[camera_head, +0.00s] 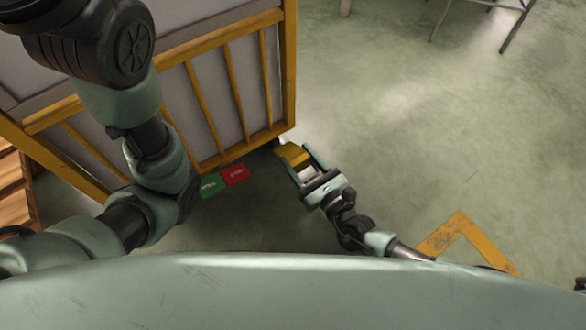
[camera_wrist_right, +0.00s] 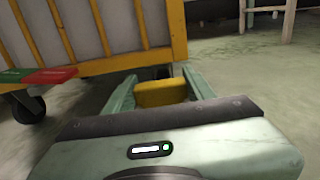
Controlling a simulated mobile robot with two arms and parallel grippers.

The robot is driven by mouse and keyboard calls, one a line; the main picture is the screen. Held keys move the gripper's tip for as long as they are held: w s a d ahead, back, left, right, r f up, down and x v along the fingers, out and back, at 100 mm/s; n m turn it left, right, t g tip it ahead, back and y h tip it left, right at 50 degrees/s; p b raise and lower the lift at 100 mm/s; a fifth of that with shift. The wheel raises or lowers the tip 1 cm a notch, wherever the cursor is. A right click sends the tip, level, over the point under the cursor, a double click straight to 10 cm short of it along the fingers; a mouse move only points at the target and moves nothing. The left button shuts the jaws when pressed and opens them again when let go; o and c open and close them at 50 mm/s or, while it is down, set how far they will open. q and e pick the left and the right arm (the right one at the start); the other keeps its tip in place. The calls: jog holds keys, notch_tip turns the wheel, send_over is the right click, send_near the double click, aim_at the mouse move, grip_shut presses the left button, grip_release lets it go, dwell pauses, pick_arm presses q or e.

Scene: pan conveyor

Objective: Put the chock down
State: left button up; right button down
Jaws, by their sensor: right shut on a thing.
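A yellow chock (camera_head: 293,154) is between the fingers of my right gripper (camera_head: 298,157), which is shut on it. In the right wrist view the chock (camera_wrist_right: 161,93) sits between the two green fingertips (camera_wrist_right: 160,88), beside the lower corner of a yellow-framed cart. A dark caster shows just behind the chock in the right wrist view. I cannot tell whether the chock touches the floor. My left arm comes in from the left over the cart, but its gripper is not in view.
The cart (camera_head: 292,60) has yellow bars and grey panels. A green pedal (camera_head: 209,185) and a red pedal (camera_head: 235,174) stick out at its base. A caster (camera_wrist_right: 28,106) stands under them. Wooden slats (camera_head: 12,190) are at far left.

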aim_at(298, 172)
notch_tip(298, 172, down, 8)
jog(key=b, duration=0.5)
jog(key=shift+r, duration=0.35)
jog(key=shift+f, duration=0.2)
jog(key=c, duration=0.5)
grip_release()
jog(key=shift+r, duration=0.1)
jog(key=shift+s+d, duration=0.1)
